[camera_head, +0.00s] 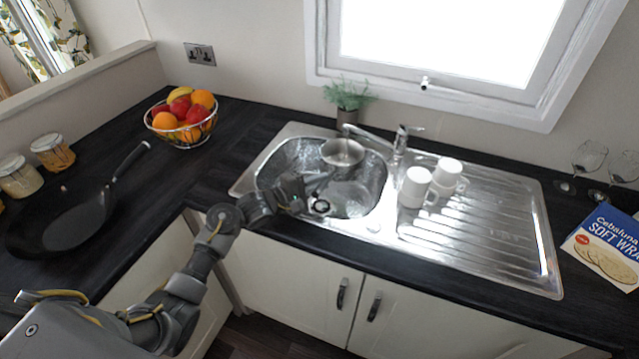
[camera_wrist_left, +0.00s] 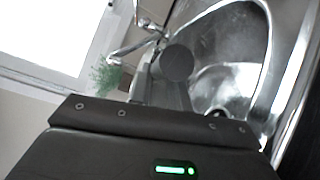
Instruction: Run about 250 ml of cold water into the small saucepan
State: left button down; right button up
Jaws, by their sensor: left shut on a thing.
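The small saucepan (camera_head: 343,152) is steel and is held over the back of the sink basin (camera_head: 372,190). My left gripper (camera_head: 308,187) is over the basin's front left, shut on the saucepan's handle. In the left wrist view the saucepan (camera_wrist_left: 177,62) shows small and grey beyond the gripper. The chrome tap (camera_head: 372,137) stands behind the basin, its spout reaching left to just above the saucepan; the tap also shows in the left wrist view (camera_wrist_left: 140,42). I cannot make out a water stream or the inside of the saucepan. My right gripper is out of view.
White mugs (camera_head: 414,186) stand on the drainboard (camera_head: 490,230) right of the basin. A potted plant (camera_head: 347,95) is close behind the spout. A fruit basket (camera_head: 183,118) and a black frying pan (camera_head: 70,225) are on the left counter. Wine glasses (camera_head: 588,158) and a wraps packet (camera_head: 607,247) are far right.

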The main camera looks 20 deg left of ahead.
pick_arm(q)
jog(key=shift+r, duration=0.15)
jog(key=s+p, duration=0.8)
jog(key=s, duration=0.1)
jog(key=shift+s+a+r+p, duration=0.2)
jog(key=shift+a+r+p, duration=0.1)
jog(key=shift+p, duration=0.1)
jog(key=shift+s+f, duration=0.1)
jog(key=shift+s, duration=0.25)
jog(key=shift+s+f, duration=0.1)
jog(key=shift+f, duration=0.1)
jog(key=shift+r, duration=0.1)
